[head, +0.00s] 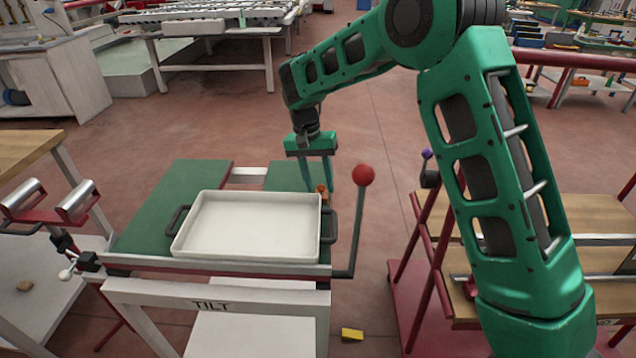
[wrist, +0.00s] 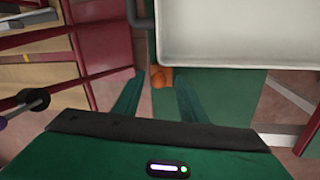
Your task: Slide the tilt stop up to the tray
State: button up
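The white shallow tray (head: 247,226) lies on the green tilt table (head: 152,225), with dark handles at its left and right ends. A small orange block (head: 322,189), which looks like the tilt stop, is at the tray's far right corner. In the wrist view the orange block (wrist: 160,78) shows close against the tray's rim (wrist: 215,67); I cannot tell if they touch. My gripper (head: 319,182) points down over the block, and its fingers are apart. In the wrist view my gripper (wrist: 158,90) has the block beyond and between its fingertips, with green surface visible between the fingers.
A lever with a red ball knob (head: 363,176) stands just right of the tray and my gripper. A red-framed cart with wooden shelves (head: 430,250) is at the right. A yellow block (head: 352,335) lies on the floor. The floor behind the table is open.

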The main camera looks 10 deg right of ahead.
notch_tip(320, 180, up, 10)
jog(key=a, duration=0.1)
jog(key=shift+w+a+r, duration=0.25)
jog(key=shift+w+a, duration=0.15)
jog(key=shift+d, duration=0.1)
